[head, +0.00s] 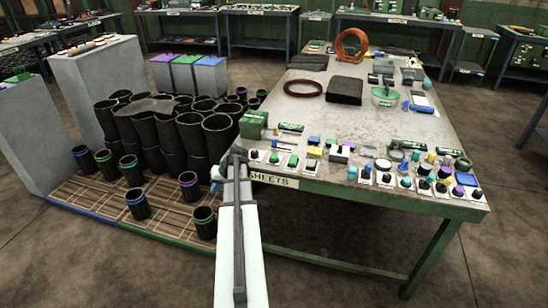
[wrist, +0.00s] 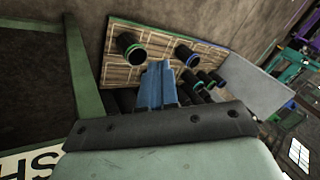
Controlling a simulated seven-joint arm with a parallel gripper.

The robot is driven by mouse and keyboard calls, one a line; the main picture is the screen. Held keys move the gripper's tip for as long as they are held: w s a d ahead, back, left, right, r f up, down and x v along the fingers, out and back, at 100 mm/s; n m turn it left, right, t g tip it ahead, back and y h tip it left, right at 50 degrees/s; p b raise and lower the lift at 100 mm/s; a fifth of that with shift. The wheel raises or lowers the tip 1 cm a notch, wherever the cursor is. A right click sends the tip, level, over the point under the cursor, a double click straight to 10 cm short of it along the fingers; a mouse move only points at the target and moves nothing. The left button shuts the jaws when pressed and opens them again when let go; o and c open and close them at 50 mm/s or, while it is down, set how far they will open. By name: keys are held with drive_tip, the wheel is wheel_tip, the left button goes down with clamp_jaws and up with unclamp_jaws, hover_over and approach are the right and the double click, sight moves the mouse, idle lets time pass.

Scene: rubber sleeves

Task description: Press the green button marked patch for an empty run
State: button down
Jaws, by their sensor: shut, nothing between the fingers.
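A green button (head: 293,160) sits on a small pale plate in the row along the table's near edge, toward the left corner. I cannot read its marking, and several other green parts lie along this edge. My gripper (head: 216,179) is at the table's near left corner, just off the edge and to the left of the button, apart from it. In the wrist view its blue fingers (wrist: 160,70) are together, shut and empty, pointing toward the pallet on the floor. The button does not show in the wrist view.
The table (head: 315,115) carries several buttons and knobs along its near edge, a green box (head: 253,124), rings and black blocks. Black sleeves (head: 190,140) crowd a wooden pallet (head: 105,200) at left. The floor right of the table is clear.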

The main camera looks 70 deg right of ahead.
drive_tip(key=s+d+r+m+t+h, duration=0.1)
drive_tip(key=s+d+r+h, duration=0.1)
drive_tip(key=s+d+r, duration=0.8)
wheel_tip(320, 180, up, 10)
drive_tip(key=m+t+h, duration=0.1)
drive_tip(key=h, duration=0.1)
hover_over(276, 157)
drive_tip(key=shift+r, duration=0.1)
drive_tip(key=shift+f, duration=4.45)
drive_tip(key=shift+f, duration=0.1)
drive_tip(key=shift+f, duration=0.3)
